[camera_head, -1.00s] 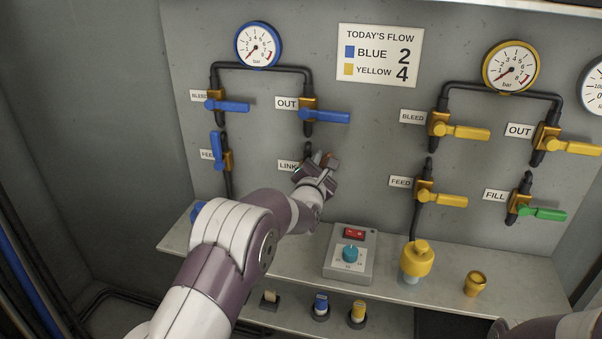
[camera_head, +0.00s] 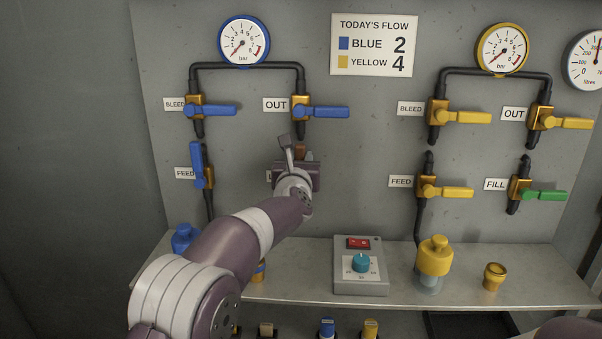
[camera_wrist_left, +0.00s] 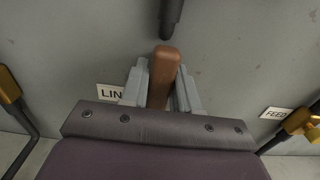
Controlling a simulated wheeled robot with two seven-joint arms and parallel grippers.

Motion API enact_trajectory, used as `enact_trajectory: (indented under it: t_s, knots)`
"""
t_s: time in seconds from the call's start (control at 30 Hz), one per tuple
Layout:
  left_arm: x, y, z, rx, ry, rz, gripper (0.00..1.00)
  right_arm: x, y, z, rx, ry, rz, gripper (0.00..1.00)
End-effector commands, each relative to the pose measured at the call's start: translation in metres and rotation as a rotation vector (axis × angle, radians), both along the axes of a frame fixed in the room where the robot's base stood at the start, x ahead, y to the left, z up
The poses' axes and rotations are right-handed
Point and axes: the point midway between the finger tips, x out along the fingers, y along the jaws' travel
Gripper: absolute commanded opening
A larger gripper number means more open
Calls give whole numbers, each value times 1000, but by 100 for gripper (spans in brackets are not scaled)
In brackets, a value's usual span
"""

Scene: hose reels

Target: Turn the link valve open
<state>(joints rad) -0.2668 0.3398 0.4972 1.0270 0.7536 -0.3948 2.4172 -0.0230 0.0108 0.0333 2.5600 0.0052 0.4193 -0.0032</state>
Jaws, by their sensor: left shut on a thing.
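My left gripper (camera_head: 297,156) is at the link valve, below the blue OUT valve (camera_head: 301,108). Its two grey fingers are shut on the brown link valve handle (camera_wrist_left: 164,72), seen from close by in the left wrist view. The handle stands about upright there, its upper end just under a black pipe (camera_wrist_left: 172,18). In the head view a bit of the brown handle (camera_head: 300,151) shows above the gripper, which hides the valve body. The LINK label (camera_wrist_left: 111,93) is partly covered by a finger. My right gripper is out of view.
The blue FEED valve (camera_head: 197,165) is to the left, its lever up. The yellow FEED valve (camera_head: 430,187) is to the right. Below, the shelf (camera_head: 310,288) holds a control box (camera_head: 359,285) and a yellow-capped bottle (camera_head: 435,257). Wall between gripper and yellow FEED is clear.

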Motion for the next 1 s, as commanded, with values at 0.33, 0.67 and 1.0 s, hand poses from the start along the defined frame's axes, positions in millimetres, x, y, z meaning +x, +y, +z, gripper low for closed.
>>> enact_trajectory:
  t_s: [0.33, 0.67, 1.0]
  knots:
    - [0, 2, -2, -28, 4, 0, 0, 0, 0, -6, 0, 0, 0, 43]
    - [0, 2, -2, -27, 5, 0, 51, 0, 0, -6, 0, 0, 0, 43]
    - [-5, 2, -2, -26, 3, 0, 51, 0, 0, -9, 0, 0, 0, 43]
